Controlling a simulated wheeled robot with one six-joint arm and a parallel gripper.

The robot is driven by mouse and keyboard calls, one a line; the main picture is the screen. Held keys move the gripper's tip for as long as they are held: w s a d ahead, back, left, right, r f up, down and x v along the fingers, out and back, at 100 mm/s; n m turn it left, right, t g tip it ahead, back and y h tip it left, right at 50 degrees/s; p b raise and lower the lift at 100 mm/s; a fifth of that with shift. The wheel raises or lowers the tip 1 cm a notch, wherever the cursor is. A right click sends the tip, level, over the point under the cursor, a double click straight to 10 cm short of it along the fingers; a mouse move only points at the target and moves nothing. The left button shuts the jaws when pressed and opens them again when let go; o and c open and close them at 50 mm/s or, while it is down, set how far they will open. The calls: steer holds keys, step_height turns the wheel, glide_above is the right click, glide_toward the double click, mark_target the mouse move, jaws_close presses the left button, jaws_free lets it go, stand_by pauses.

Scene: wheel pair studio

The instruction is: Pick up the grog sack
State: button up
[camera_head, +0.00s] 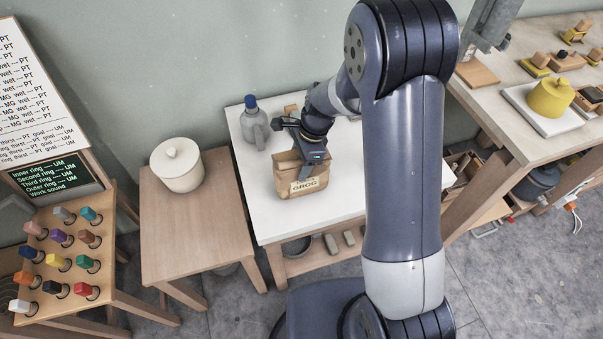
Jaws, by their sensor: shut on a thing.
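The grog sack (302,186) is a brown paper bag with "GROG" printed on its front. My gripper hides part of the sack's upper right side. I cannot tell whether the sack's base touches the tabletop.
A grey bottle with a blue cap (253,125) stands behind the sack to the left. A lidded white jar (177,165) stands on a wooden table (185,232) at left. A workbench (512,92) at right holds a yellow pot (549,97). White tabletop (262,208) left of the sack is clear.

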jaws_close()
steer(key=shift+r, duration=0.1)
